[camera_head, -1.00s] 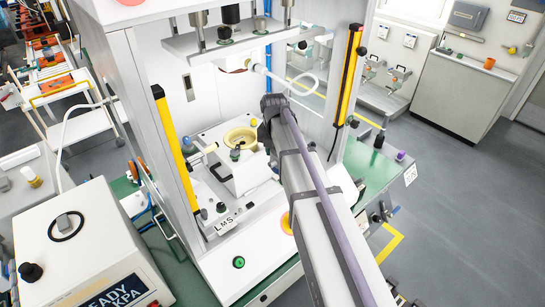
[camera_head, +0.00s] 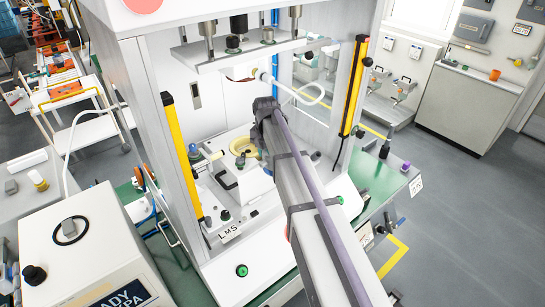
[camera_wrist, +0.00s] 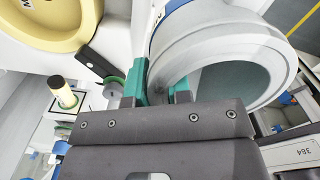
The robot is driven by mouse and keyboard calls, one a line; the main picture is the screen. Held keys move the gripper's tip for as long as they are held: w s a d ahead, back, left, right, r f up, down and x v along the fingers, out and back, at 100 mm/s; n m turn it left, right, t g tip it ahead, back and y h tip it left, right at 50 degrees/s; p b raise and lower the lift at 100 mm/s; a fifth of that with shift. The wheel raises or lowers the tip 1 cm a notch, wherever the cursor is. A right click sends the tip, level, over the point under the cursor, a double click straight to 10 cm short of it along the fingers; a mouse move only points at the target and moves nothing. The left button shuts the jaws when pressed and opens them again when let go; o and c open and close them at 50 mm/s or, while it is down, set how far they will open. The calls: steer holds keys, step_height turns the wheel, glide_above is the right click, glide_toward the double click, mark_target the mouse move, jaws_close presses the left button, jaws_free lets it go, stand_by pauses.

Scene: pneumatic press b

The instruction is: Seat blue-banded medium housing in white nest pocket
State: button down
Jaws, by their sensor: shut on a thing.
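My gripper (camera_wrist: 160,88) has its green-padded fingers closed on the wall of the medium housing (camera_wrist: 222,42), a wide, hollow white-grey ring with a strip of blue band showing at its upper left edge. The housing is held tilted in the wrist view. A pale yellow ring-shaped seat marked M (camera_wrist: 48,22) lies at the upper left, apart from the housing. In the head view this yellow seat (camera_head: 241,144) sits on the white fixture block (camera_head: 250,184) inside the press, partly covered by my arm. There the fingers and housing are hidden behind my wrist. I cannot make out a white pocket.
The press plate (camera_head: 235,52) hangs above the fixture. Yellow-black posts (camera_head: 182,155) and (camera_head: 353,85) flank the opening. A small cylinder on a green base (camera_wrist: 66,95) stands beside the yellow seat. A white hose (camera_head: 300,93) loops near my wrist. The right green bench (camera_head: 385,185) has free room.

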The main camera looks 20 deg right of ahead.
steer(key=w+a, duration=0.2)
steer(key=w, duration=0.3)
steer(key=w+a, duration=0.2)
steer(key=w, duration=0.4)
steer(key=w+a, duration=0.2)
steer(key=w, duration=0.3)
steer(key=shift+w+a+f+b, duration=0.25)
steer(key=shift+a+f+b, duration=0.1)
steer(key=shift+f+b, duration=0.05)
steer(key=shift+w, duration=0.45)
steer(key=shift+f+b, duration=1.8)
steer(key=c, duration=1)
jaws_free()
